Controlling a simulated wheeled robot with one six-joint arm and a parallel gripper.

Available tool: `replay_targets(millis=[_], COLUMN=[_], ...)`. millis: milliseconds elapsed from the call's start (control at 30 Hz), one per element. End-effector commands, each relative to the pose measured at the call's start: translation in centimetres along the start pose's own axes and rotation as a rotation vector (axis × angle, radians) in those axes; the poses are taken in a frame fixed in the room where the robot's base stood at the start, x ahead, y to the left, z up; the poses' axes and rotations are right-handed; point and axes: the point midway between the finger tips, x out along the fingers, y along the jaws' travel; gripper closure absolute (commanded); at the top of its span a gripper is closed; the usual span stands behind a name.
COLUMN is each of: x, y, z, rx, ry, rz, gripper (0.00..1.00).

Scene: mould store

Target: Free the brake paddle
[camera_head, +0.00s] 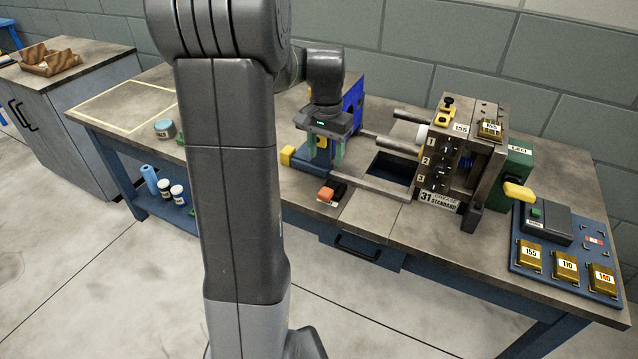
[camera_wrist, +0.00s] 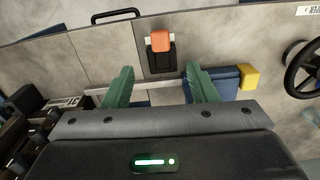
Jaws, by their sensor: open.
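An orange-tipped paddle on a black base (camera_head: 327,194) sits on the near bench edge, by the rail; I take it to be the brake paddle. In the wrist view its orange tip (camera_wrist: 160,41) lies beyond the gap between my fingers. My gripper (camera_head: 324,154) points down over the rails, behind the paddle in the head view. In the wrist view its two green fingers (camera_wrist: 159,72) are spread apart with nothing held between them. A blue part with a yellow end (camera_wrist: 249,77) lies beside and partly behind the right finger. I cannot tell if they touch.
A mould press with numbered dials (camera_head: 436,165) stands right of my gripper. A blue board with brass blocks (camera_head: 557,278) lies at far right. A black handwheel (camera_wrist: 303,68) is at the wrist view's right edge. Pots and bottles (camera_head: 164,187) stand on the lower shelf.

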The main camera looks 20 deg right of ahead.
Motion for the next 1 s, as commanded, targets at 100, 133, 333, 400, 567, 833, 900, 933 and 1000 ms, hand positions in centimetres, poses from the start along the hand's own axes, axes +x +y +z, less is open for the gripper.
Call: replay_targets(millis=[100,133,333,400,567,833,900,933,1000], x=[2.6,3.4,7.6,8.9,11.0,12.0,12.0,12.0,12.0], y=[0.0,0.0,0.0,0.0,0.0,0.0,0.0,0.0,0.0], z=[0.1,0.1,0.1,0.1,0.1,0.1,0.1,0.1,0.1], rx=[-0.001,-0.002,-0.002,-0.003,-0.003,-0.003,-0.003,-0.003,-0.003], ry=[-0.005,-0.005,-0.004,-0.004,-0.002,0.0,0.0,0.0,0.0], rz=[0.002,0.002,0.002,0.002,0.001,0.0,0.0,0.0,0.0], gripper=[0.47,0.47,0.47,0.47,0.47,0.47,0.47,0.47,0.47])
